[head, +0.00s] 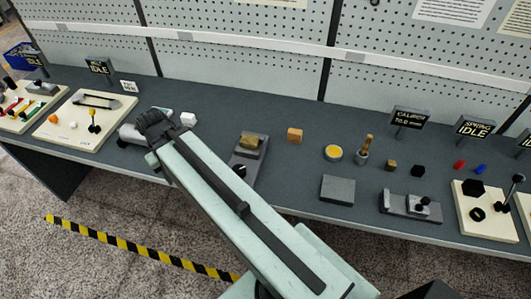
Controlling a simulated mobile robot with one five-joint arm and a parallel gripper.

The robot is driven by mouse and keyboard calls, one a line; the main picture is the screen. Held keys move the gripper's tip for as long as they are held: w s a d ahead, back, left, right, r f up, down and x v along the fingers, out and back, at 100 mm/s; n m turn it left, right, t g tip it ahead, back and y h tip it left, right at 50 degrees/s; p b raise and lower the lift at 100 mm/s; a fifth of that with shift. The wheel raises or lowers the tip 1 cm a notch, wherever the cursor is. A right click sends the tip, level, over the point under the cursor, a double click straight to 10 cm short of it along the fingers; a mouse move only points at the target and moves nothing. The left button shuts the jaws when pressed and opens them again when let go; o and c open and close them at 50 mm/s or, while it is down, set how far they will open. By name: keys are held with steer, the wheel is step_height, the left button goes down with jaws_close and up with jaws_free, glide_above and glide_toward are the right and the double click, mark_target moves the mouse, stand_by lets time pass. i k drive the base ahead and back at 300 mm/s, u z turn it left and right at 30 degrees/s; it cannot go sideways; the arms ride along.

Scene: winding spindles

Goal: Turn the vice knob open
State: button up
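My gripper (143,128) is at the far end of my pale green arm, above the left half of the bench. Its black and grey parts overlap, so I cannot tell whether it is open or shut. A grey rounded part (128,136) shows beside it; I cannot tell whether it belongs to my gripper or stands on the bench. A dark grey fixture, perhaps the vice (258,171), is right of my arm with a brass-coloured block (250,142) on top. A dark round knob (239,171) shows at its front left, partly close behind my arm. My gripper is apart from this knob, to its left.
A pegboard wall (240,70) stands behind.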

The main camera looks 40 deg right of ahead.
mark_target(240, 169)
steer(key=z, duration=2.15)
steer(key=k, duration=1.3)
steer(key=u, duration=0.75)
steer(key=i, duration=1.5)
steer(key=z, duration=0.05)
